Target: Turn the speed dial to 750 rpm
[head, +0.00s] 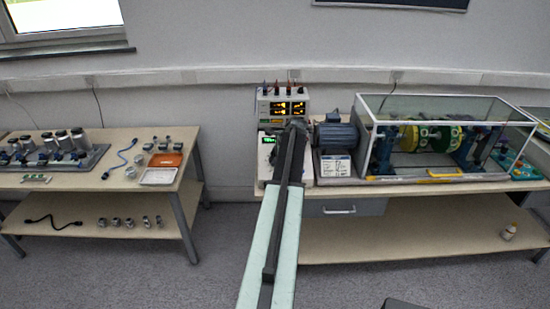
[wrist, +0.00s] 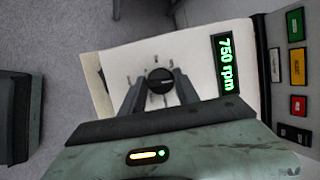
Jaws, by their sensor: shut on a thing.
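The speed dial (wrist: 160,82) is a round black knob on a white control box (wrist: 190,45), with tick marks around it, in the wrist view. My gripper (wrist: 160,90) has its two dark fingers shut on the dial, one on each side. The green display (wrist: 225,63) on the box reads 750 rpm. In the head view the white control box (head: 265,152) stands on the right-hand bench, and my arm reaches over it. The dial and my fingertips are hidden there behind the arm.
A motor (head: 337,135) and a glass-covered rotor rig (head: 440,115) stand right of the control box. A meter unit (head: 270,106) stands behind it. Colored buttons (wrist: 297,60) show beside the display. The left bench (head: 100,180) holds sensors and trays.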

